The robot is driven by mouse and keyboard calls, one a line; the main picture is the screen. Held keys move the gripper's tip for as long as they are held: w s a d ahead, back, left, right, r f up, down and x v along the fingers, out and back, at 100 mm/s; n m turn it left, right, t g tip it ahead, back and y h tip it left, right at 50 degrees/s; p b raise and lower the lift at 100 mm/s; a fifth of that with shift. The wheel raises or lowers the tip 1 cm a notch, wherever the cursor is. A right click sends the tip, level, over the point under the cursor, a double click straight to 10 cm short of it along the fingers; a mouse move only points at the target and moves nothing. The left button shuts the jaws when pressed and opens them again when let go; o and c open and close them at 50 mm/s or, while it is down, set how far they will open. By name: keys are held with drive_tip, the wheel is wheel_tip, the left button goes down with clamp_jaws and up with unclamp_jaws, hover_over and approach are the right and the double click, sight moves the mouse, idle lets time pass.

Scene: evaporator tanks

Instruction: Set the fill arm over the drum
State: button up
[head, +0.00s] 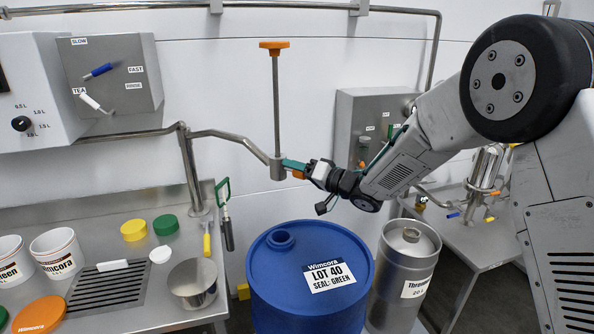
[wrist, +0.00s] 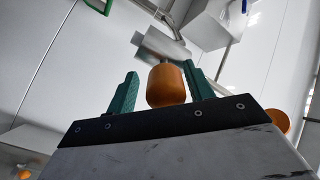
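The fill arm (head: 232,138) is a jointed steel pipe from a post on the left counter. Its end block (head: 278,170) carries a tall rod with an orange top (head: 274,46). The blue drum (head: 270,285), labelled LOT 40 SEAL: GREEN, stands below, with a round opening (head: 281,239) in its lid. In the head view the arm's end appears above this opening; depth is unclear. My gripper (head: 291,167) is at the arm's end. In the wrist view its green fingers (wrist: 160,70) stand apart around an orange knob (wrist: 167,88), with a gap visible on the left.
A steel keg (head: 403,270) stands right of the drum. The left counter holds white tubs (head: 56,254), a steel pot (head: 194,284) and colored lids (head: 134,229). A grey wall box (head: 366,115) is behind my arm. A steel side table (head: 478,240) is at right.

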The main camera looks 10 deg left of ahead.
drive_tip(key=v, duration=0.8)
drive_tip(key=d+r+m+t+h, duration=0.25)
drive_tip(key=d+r+h, duration=0.2)
drive_tip(key=d, duration=0.35)
drive_tip(key=d+r+m+t+h, duration=0.1)
drive_tip(key=d+r+t+h, duration=0.2)
drive_tip(key=d+h, duration=0.4)
drive_tip(key=s+d+r+m+g+h, duration=0.1)
drive_tip(key=s+d+h, duration=0.1)
drive_tip(key=s+d, duration=0.35)
drive_tip(key=s+d+r+g+h, duration=0.1)
drive_tip(key=s+d+g+h, duration=0.2)
drive_tip(key=d, duration=0.4)
drive_tip(key=s+d+f+g, duration=0.2)
drive_tip(key=s+g, duration=0.2)
drive_tip(key=s, duration=1.2)
drive_tip(key=s+d+f+g, duration=0.2)
drive_tip(key=s+g, duration=0.1)
drive_tip(key=s, duration=1.4)
drive_tip(key=shift+d+g, duration=0.2)
drive_tip(key=shift+g, duration=0.15)
